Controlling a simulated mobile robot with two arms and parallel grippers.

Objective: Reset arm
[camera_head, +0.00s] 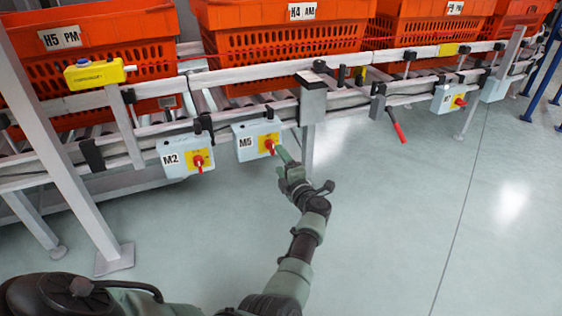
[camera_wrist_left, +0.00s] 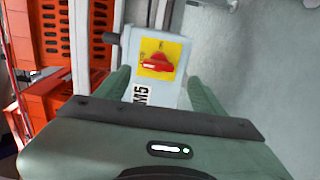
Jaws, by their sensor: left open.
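My left gripper (camera_head: 284,160) is open, and its fingertips are close in front of the M5 switch box (camera_head: 244,142). In the left wrist view, the fingers (camera_wrist_left: 161,92) stand apart on either side of the lower part of the M5 box (camera_wrist_left: 158,90). The red rotary switch (camera_wrist_left: 157,62) on its yellow plate shows just beyond the fingers; the red switch also shows in the head view (camera_head: 269,146). I cannot tell whether a finger touches the box. My right gripper is not in view.
The M2 switch box (camera_head: 175,157) hangs left of M5 on the conveyor rail (camera_head: 150,88). Orange totes (camera_head: 300,37) stand on the conveyor behind. A red-handled lever (camera_head: 399,132) sticks out to the right. The grey floor (camera_head: 420,220) in front is clear.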

